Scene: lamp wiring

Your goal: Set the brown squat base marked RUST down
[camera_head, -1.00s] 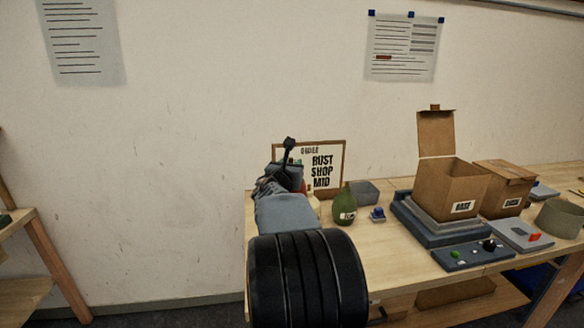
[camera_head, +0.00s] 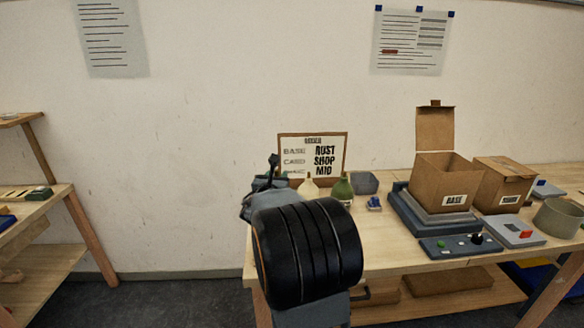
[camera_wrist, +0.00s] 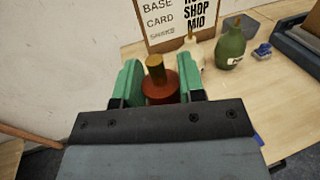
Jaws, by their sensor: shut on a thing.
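The brown squat base (camera_wrist: 160,89), with a brass-coloured stem on top, is between the green fingers of my gripper (camera_wrist: 158,72) in the wrist view. The gripper is shut on it, and the base looks upright. Its RUST mark is not visible. In the head view my gripper (camera_head: 272,172) is at the left end of the workbench (camera_head: 385,235), in front of the order board (camera_head: 313,158). My arm hides the base there. I cannot tell the gap between the base and the bench top.
A cream bottle-shaped base (camera_head: 308,188) and a green one (camera_head: 342,188) stand right of the gripper. Beyond are a grey bin (camera_head: 365,182), a small blue part (camera_head: 374,203) and an open carton (camera_head: 440,183) on a dark platform. Another shelf (camera_head: 45,205) stands far left.

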